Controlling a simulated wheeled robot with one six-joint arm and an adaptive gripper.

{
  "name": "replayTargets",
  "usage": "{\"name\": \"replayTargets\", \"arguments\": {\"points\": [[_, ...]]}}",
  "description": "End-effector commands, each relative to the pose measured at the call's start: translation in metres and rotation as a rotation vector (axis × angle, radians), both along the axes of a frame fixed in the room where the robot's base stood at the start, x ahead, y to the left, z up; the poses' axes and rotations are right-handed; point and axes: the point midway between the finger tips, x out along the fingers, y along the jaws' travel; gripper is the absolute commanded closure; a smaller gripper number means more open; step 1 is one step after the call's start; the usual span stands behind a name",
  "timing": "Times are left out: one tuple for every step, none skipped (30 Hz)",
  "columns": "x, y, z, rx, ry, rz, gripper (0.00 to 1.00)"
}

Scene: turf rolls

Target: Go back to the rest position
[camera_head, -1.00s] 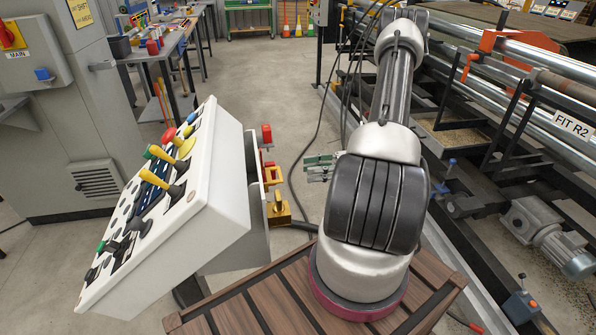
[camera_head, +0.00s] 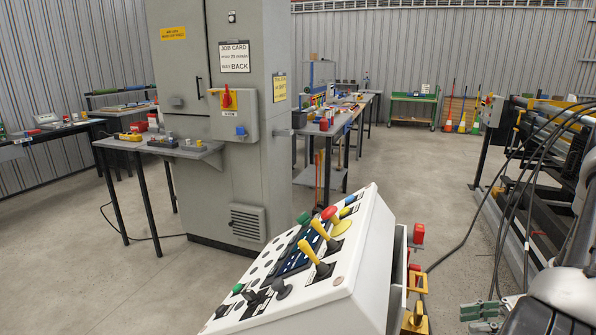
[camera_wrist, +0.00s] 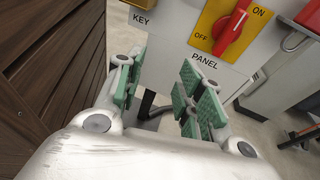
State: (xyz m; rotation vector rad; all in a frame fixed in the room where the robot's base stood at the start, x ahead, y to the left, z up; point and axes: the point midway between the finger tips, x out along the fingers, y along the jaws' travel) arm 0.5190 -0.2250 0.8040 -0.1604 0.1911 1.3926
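My gripper (camera_wrist: 164,92) has its two green-padded fingers spread apart, with nothing between them. In the head view my gripper (camera_head: 486,312) is at the lower right, just right of the white control console (camera_head: 318,288). In the wrist view the console's side panel is ahead of the fingers, marked KEY and PANEL. It carries a red rotary switch (camera_wrist: 232,32) on a yellow OFF/ON plate, which stands apart from the fingers. Most of my arm is cut off at the right edge of the head view.
Brown wooden slats (camera_wrist: 45,85) are close on the left in the wrist view. A grey cabinet (camera_head: 222,150) stands behind the console, with a small table (camera_head: 125,145) beside it. Black cables (camera_head: 510,190) hang near my arm at the right. Open floor (camera_head: 415,165) lies beyond the console.

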Motion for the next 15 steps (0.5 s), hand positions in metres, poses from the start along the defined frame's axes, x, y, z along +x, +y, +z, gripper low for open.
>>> {"name": "replayTargets", "arguments": {"points": [[-0.008, -0.001, 0.011, -0.062, -0.016, 0.061, 0.62], [-0.013, 0.0, 0.016, -0.093, -0.023, 0.097, 0.62], [-0.019, -0.001, 0.022, -0.139, -0.037, 0.148, 0.62], [-0.023, -0.002, 0.028, -0.174, -0.047, 0.183, 0.62], [-0.027, -0.002, 0.034, -0.207, -0.058, 0.222, 0.62], [-0.031, -0.003, 0.042, -0.257, -0.077, 0.274, 0.62], [-0.034, -0.004, 0.049, -0.293, -0.092, 0.314, 0.62], [-0.037, -0.005, 0.056, -0.334, -0.11, 0.357, 0.62], [-0.04, -0.006, 0.067, -0.389, -0.136, 0.416, 0.62], [-0.043, -0.006, 0.075, -0.431, -0.157, 0.461, 0.62], [-0.044, -0.007, 0.084, -0.476, -0.18, 0.507, 0.62], [-0.046, -0.008, 0.095, -0.535, -0.212, 0.568, 0.62], [-0.048, -0.008, 0.104, -0.577, -0.237, 0.613, 0.62], [-0.049, -0.009, 0.113, -0.621, -0.264, 0.656, 0.62], [-0.05, -0.009, 0.124, -0.678, -0.3, 0.713, 0.62]]}}
